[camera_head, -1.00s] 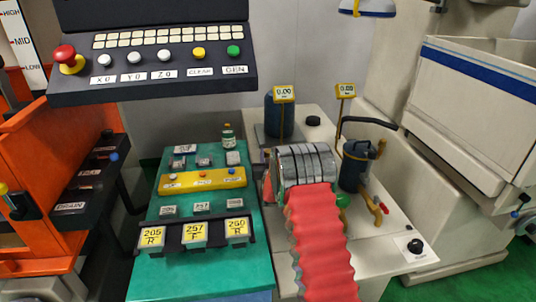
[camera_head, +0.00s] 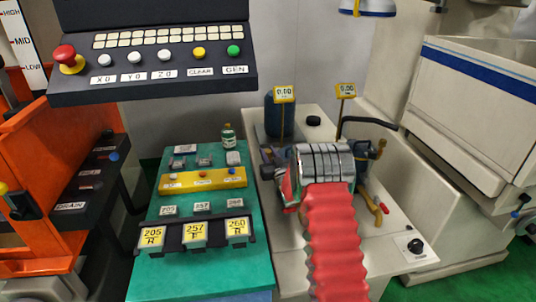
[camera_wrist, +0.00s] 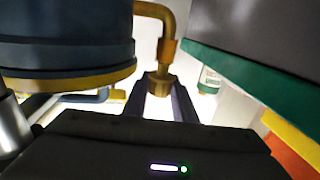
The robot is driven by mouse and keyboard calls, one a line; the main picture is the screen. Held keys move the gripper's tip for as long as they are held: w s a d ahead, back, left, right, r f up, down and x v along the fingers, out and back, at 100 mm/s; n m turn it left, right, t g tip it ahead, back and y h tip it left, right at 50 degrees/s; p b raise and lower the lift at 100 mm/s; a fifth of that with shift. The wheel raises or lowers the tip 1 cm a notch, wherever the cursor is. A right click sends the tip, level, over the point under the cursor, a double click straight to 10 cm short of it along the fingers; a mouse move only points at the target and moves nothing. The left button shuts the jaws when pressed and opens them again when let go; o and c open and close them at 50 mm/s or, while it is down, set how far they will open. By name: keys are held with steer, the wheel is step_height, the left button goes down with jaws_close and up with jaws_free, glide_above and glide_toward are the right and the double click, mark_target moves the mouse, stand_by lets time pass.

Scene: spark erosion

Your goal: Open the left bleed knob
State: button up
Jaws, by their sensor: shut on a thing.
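In the wrist view, my gripper (camera_wrist: 160,100) has its two dark fingers on either side of a brass knob (camera_wrist: 160,83) at the end of a bent brass pipe, and is shut on it. A dark blue vessel (camera_wrist: 65,45) with a yellow rim is close on the left there. I cannot tell how far the knob is turned. In the head view, my silver wrist and red sleeve hide my gripper and the knob. The left blue vessel (camera_head: 271,115) stands at the back, partly behind my arm. The right vessel is mostly hidden.
Two yellow gauge signs, left (camera_head: 284,94) and right (camera_head: 346,90), stand by the vessels; the left reads 0.00. Brass fittings (camera_head: 380,208) sit right of my arm. A green bench (camera_head: 200,275) with a small bottle (camera_head: 228,137) is to the left. A black console (camera_head: 150,60) overhangs it.

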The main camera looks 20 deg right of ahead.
steer(key=o, duration=1)
steer(key=shift+o, duration=0.2)
steer(key=shift+s, duration=0.1)
steer(key=s, duration=1.3)
steer(key=shift+s+a, duration=0.3)
steer(key=shift+a, duration=0.1)
